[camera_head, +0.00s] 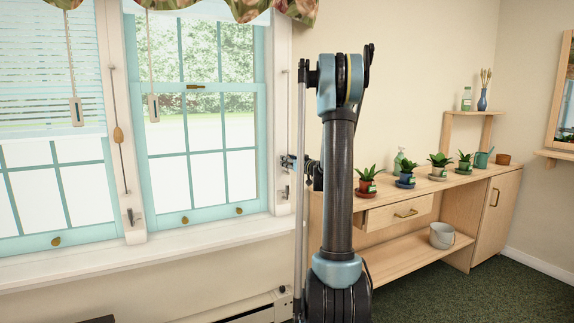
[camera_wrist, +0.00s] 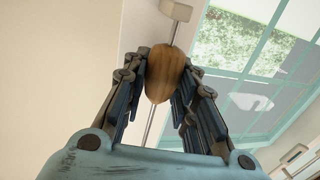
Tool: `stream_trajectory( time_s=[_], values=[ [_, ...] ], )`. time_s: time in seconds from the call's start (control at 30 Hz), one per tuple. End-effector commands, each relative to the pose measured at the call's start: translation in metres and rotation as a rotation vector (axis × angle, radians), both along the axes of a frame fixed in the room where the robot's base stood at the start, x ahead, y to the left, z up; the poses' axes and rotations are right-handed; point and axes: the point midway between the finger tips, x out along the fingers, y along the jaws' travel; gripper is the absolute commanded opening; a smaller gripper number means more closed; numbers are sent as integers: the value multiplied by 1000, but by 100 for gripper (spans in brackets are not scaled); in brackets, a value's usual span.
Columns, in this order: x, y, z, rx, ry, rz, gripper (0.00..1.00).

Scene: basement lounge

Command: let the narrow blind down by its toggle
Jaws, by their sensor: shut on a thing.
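In the wrist view, my gripper (camera_wrist: 160,84) is shut on an oval wooden toggle (camera_wrist: 166,66), with a finger on each side of it. A thin pale cord or rod runs above and below the toggle. In the head view, my gripper (camera_head: 289,162) is at the right post of the right-hand, narrower window (camera_head: 205,125); the toggle is hidden there. A pale blind edge (camera_head: 238,19) shows high at that window, under the valance. A second wooden toggle (camera_head: 118,135) hangs on the post between the windows.
The left window has slats (camera_head: 40,70) down about halfway. Flat pulls hang on cords at the left (camera_head: 76,112) and right (camera_head: 153,108) windows. The sill (camera_head: 170,240) is bare. Right of my arm, a wooden cabinet (camera_head: 495,205) bears several potted plants.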

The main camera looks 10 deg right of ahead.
Motion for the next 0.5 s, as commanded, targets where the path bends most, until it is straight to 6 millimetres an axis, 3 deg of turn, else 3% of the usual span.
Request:
stream_trajectory(
  time_s=[0.27,0.5],
  values=[
    [-1,0,30,1,0,2,0],
    [-1,-1,91,1,0,1,0]
  ],
)
